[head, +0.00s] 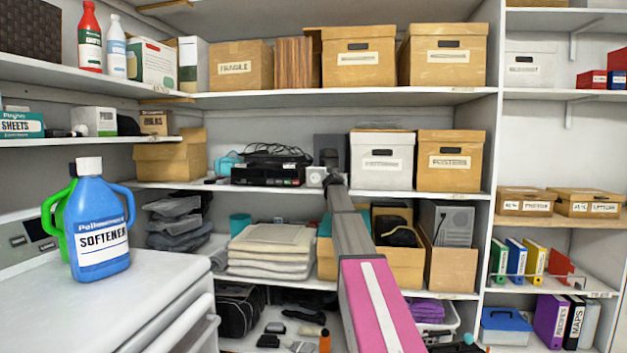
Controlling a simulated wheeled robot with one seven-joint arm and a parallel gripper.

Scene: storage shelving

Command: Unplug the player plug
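A black player (268,174) sits on the middle shelf, with black cables (276,153) heaped on top of it. Just right of it is a small white box-like piece (316,177) that looks like an outlet; I cannot make out a plug on it. My arm reaches away from me to this spot. My gripper (328,166) is at its far end, dark and small, at the right side of the white piece. I cannot tell whether it touches anything or whether its fingers are open or shut.
A white box (381,160) and a brown box (451,160) stand close right of my gripper. A shelf with brown boxes (359,57) is above. Folded cloths (275,246) lie below. A blue softener jug (97,222) stands on the white machine (130,293) at left.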

